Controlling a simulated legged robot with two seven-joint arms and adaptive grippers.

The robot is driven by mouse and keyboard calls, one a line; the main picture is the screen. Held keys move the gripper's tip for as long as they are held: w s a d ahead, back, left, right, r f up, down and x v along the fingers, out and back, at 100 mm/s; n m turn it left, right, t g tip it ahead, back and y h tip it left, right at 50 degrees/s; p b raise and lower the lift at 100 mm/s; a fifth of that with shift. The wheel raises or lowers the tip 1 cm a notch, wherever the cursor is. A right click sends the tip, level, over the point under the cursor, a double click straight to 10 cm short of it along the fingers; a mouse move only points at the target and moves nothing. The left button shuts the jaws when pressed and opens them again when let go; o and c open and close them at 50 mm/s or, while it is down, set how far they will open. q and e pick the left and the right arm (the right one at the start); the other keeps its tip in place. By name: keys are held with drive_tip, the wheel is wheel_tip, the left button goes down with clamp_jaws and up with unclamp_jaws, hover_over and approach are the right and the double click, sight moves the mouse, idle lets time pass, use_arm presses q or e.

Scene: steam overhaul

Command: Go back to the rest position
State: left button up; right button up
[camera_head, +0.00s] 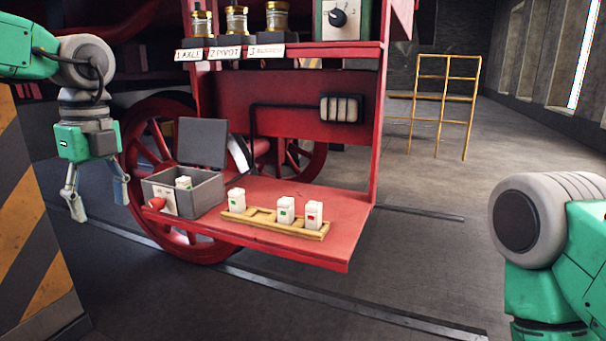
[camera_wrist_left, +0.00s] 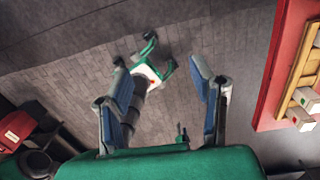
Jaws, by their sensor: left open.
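My left gripper (camera_head: 98,203) hangs at the left of the head view, fingers pointing down. It is open, with nothing between its fingers. In the left wrist view its two blue-padded fingers (camera_wrist_left: 158,75) stand apart above the floor. It is left of the grey box on the red shelf and apart from it. My right arm shows at the right edge of the head view; its gripper is outside that view. A green and white part with dark prongs shows between the left fingers in the wrist view; I cannot tell what it is.
The red shelf (camera_head: 310,257) carries an open grey box (camera_head: 205,193) with a white item inside. A wooden rack (camera_head: 262,229) holds three white blocks. Labelled brass-capped jars (camera_head: 237,20) stand above. A striped panel (camera_head: 30,220) is at left.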

use_arm(q)
drive_tip(key=w+a+f+m+t+y+b, duration=0.1)
drive_tip(key=a+f+m+y, duration=0.25)
drive_tip(key=f+m, duration=0.45)
drive_tip(key=w+a+f+m+t+y+b, duration=0.1)
drive_tip(key=a+f+m+y, duration=0.25)
drive_tip(key=f, duration=0.75)
drive_tip(key=s+d+f+m+t+b, duration=0.1)
drive_tip(key=s+f+m+t, duration=0.1)
drive_tip(key=f+m, duration=0.5)
drive_tip(key=s+d+f+m+t, duration=0.1)
drive_tip(key=f+m+t, duration=0.1)
drive_tip(key=f+m, duration=0.55)
drive_tip(key=s+d+f+m+g+h+b, duration=0.15)
drive_tip(key=s+d+f+m+h, duration=0.3)
drive_tip(key=s+f+m, duration=0.85)
drive_tip(key=s+d+f+m+g+h, duration=0.1)
drive_tip(key=s+d+f+m+g, duration=0.1)
drive_tip(key=s+m, duration=0.3)
drive_tip(key=s+d+f+m+g+h, duration=0.1)
drive_tip(key=s+m, duration=0.4)
drive_tip(key=s, duration=0.6)
drive_tip(key=shift+d+f+m+g+h+b, duration=0.35)
drive_tip(key=shift+d+f+h+b, duration=0.15)
drive_tip(key=shift+d, duration=0.3)
use_arm(e)
drive_tip(key=f, duration=0.5)
drive_tip(key=shift+w+f, duration=0.35)
use_arm(q)
drive_tip(key=shift+r, duration=0.1)
